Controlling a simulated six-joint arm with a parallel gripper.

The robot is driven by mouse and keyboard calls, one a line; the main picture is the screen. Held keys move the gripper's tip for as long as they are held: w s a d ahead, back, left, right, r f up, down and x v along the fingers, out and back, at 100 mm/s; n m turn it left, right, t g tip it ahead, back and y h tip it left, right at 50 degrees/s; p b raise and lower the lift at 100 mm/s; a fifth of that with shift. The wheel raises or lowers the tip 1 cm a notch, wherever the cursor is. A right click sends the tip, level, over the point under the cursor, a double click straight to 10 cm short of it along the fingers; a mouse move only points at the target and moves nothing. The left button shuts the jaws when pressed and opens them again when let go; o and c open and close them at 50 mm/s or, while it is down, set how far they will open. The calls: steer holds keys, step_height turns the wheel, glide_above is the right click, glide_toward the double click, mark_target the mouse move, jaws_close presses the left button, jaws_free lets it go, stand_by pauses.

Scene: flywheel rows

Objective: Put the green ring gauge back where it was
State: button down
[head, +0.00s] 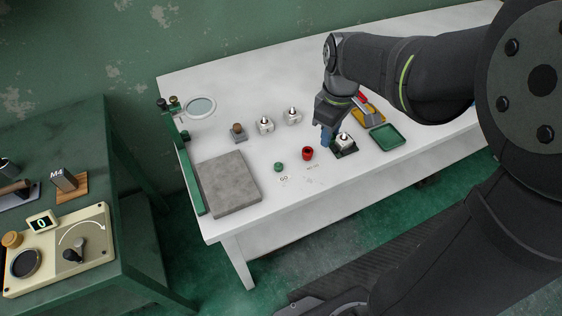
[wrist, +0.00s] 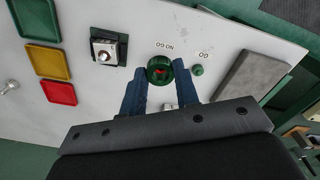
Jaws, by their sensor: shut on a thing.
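My gripper (head: 325,137) is over the white table with its blue fingers pointing down. In the wrist view a green ring gauge (wrist: 151,72) sits between the two fingertips, and the gripper is shut on it. In the head view I cannot make out the held ring behind the fingers. A red gauge (head: 307,154) stands on the table beside the NO GO mark. A smaller-looking green piece (head: 278,167) stands by the GO mark, left of the red gauge; it also shows in the wrist view (wrist: 197,70).
A metal block (head: 344,139) sits on a dark pad close to my gripper. A green tray (head: 387,137) and a yellow tray (head: 374,118) lie to its right. Several small fittings (head: 265,126) stand behind. A grey slab (head: 229,183) fills the table's left end.

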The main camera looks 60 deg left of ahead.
steer(key=shift+s+d+r, duration=0.1)
steer(key=shift+s+d, duration=0.25)
steer(key=shift+s, duration=0.15)
glide_above(279, 164)
step_height(279, 164, down, 7)
steer(key=shift+r, duration=0.1)
steer(key=shift+f, duration=2.05)
steer(key=shift+f, duration=0.1)
steer(key=shift+f, duration=0.4)
steer(key=c, duration=1.1)
jaws_free()
